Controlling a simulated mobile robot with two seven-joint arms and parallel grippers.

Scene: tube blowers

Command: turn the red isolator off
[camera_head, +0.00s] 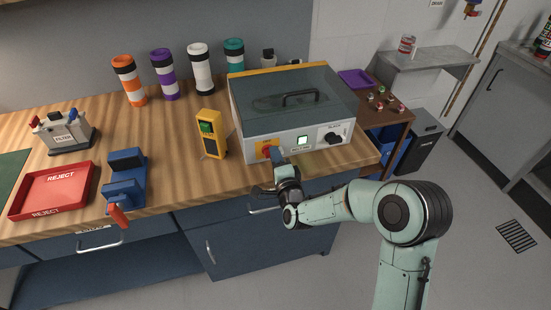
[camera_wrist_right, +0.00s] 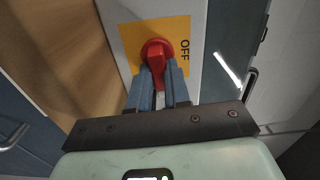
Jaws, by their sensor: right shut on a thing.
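The red isolator (camera_head: 267,149) is a rotary knob on a yellow plate, on the front left of a grey machine with a clear lid (camera_head: 292,100). In the right wrist view the red isolator (camera_wrist_right: 156,54) shows close up, with "OFF" printed on the plate to its right. My right gripper (camera_head: 277,158) is at the machine's front. In the wrist view the right gripper (camera_wrist_right: 160,75) has its two blue-grey fingers shut on the lower part of the knob's handle. The handle lies roughly in line with the fingers. My left gripper is not in view.
A yellow box with a green button (camera_head: 211,134) stands left of the machine. A blue vise (camera_head: 125,180) and red reject tray (camera_head: 52,190) are further left.

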